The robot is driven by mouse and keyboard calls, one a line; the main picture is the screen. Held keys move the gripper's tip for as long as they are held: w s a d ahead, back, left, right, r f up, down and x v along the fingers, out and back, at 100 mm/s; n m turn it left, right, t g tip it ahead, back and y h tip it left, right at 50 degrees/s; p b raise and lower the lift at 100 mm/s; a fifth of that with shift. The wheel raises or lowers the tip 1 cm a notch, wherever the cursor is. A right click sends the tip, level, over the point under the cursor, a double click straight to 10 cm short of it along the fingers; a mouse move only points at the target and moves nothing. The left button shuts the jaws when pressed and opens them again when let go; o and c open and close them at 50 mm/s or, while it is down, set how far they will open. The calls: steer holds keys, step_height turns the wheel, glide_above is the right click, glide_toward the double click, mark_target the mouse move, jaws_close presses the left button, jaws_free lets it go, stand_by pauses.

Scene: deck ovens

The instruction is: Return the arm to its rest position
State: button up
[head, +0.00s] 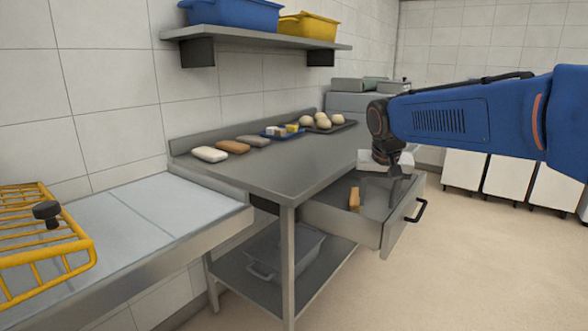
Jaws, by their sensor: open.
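My blue arm (455,115) reaches in from the right edge in the head view. My gripper (393,178) hangs at its end, pointing down over the open drawer (372,231) of the steel table. The jaws are open, and I see nothing held between them. A small orange-brown item (354,198) lies in the drawer to the left of the gripper and apart from it. The fingertips are small and dark here, so their exact height above the drawer floor is hard to tell.
The steel table (250,178) holds several loaves, a blue tray (285,133) and a dark tray of round dough (340,127). A shelf (255,37) with blue and yellow bins is above. A yellow rack (45,245) stands left. The floor (480,270) at right is clear.

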steer(key=s+d+f, duration=0.2)
steer(key=s+f, duration=0.2)
steer(key=s, duration=0.7)
steer(key=s+d+f+n, duration=0.1)
steer(key=s+f, duration=0.4)
steer(key=s, duration=0.5)
steer(key=s+d+f+n+y, duration=0.1)
steer(key=s+d+f, duration=0.2)
steer(key=s, duration=0.8)
steer(key=shift+s+d+f, duration=0.3)
steer(key=shift+f, duration=0.45)
